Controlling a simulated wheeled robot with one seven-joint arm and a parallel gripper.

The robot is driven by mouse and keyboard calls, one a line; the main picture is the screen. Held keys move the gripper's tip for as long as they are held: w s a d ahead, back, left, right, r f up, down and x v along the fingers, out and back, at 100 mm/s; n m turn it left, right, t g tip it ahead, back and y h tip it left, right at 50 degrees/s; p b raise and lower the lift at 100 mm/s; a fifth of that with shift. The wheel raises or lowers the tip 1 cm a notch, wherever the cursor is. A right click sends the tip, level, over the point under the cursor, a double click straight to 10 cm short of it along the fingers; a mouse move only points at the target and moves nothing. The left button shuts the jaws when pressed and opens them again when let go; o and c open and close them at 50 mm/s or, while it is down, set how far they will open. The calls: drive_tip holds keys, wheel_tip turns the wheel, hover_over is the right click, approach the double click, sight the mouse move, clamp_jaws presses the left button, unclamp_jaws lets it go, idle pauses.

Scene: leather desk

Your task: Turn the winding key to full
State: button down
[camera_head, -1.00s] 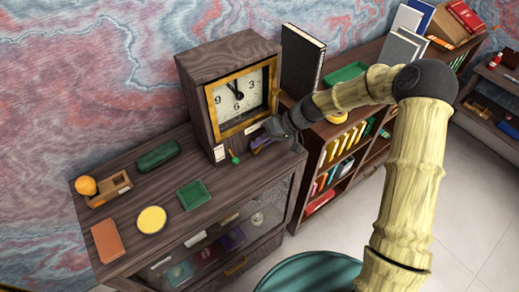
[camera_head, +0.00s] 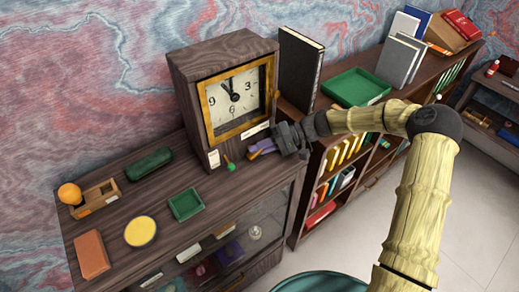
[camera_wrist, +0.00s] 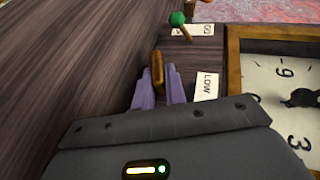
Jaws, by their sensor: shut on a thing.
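A dark wooden clock (camera_head: 186,100) with a gold-framed white face (camera_head: 235,92) stands upright on the cabinet top. My gripper (camera_head: 260,149) is at the lower right of its front, its purple fingers pointing left. In the wrist view the fingers (camera_wrist: 158,92) are closed on the brown winding key (camera_wrist: 158,66), which stands up between them. A white label reading LOW (camera_wrist: 207,87) is beside the key on the clock. A green-knobbed lever (camera_wrist: 178,19) sticks out near another small label; it also shows in the head view (camera_head: 229,166). The fingers mostly hide the key in the head view.
A black book (camera_head: 300,68) stands right of the clock, by a bookshelf.

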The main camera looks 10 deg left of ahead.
drive_tip(key=c, duration=1.4)
unclamp_jaws()
drive_tip(key=shift+c, duration=0.2)
drive_tip(key=shift+w+d, duration=0.1)
drive_tip(key=b+v, duration=0.5)
drive_tip(key=v, duration=1.2)
drive_tip(key=shift+d, duration=0.1)
